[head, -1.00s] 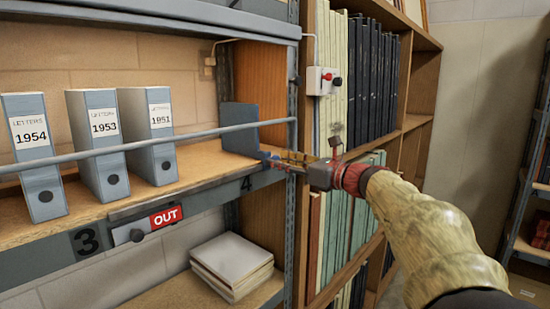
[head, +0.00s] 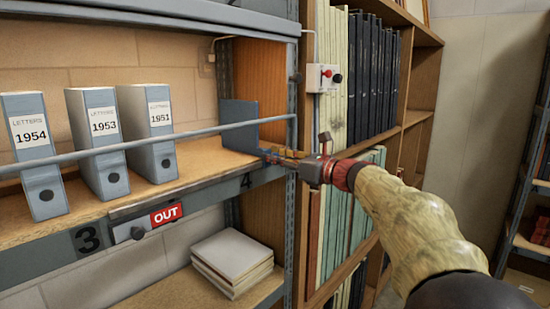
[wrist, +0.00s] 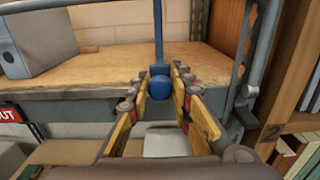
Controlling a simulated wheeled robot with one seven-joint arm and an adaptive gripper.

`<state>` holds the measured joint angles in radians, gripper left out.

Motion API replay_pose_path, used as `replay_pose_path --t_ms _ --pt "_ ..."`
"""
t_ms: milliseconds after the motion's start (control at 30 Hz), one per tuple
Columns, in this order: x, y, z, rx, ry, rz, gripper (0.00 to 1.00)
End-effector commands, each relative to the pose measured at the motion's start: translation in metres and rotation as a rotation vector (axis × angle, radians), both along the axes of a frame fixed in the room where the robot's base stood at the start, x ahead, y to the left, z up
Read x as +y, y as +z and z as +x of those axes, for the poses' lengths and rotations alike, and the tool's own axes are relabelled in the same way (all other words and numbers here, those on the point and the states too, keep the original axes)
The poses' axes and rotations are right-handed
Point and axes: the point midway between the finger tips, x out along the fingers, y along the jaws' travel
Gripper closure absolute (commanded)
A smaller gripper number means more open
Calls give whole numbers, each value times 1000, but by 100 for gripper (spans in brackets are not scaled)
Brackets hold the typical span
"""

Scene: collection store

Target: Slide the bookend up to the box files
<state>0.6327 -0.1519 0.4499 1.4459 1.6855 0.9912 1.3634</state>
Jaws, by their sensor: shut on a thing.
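The bookend (head: 238,122) is a dark blue plate standing upright near the right end of the upper shelf. In the wrist view the bookend (wrist: 159,32) shows nearly edge-on, with a round blue knob (wrist: 160,88) at its front. My gripper (head: 270,155) is at the shelf's front edge, its fingers shut on this knob. Three grey-blue box files labelled 1954 (head: 42,178), 1953 (head: 98,150) and 1951 (head: 152,140) stand upright to the left. A stretch of bare shelf separates the 1951 file from the bookend.
A grey rail (head: 190,133) crosses in front of the shelf, above my fingers. A metal upright (head: 291,220) stands just right of the bookend. A red OUT label (head: 166,215) is on the shelf front. Stacked papers (head: 232,257) lie below.

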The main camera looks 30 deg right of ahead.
Motion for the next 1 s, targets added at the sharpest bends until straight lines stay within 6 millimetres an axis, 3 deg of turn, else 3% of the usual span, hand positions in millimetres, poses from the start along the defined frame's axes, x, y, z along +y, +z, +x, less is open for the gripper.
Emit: replay_pose_path --t_ms 233,767,1000 --pt "0 0 0 0 -1 0 100" --pt "1 0 0 0 0 0 100" --pt "27 -2 -10 -2 3 -2 100"
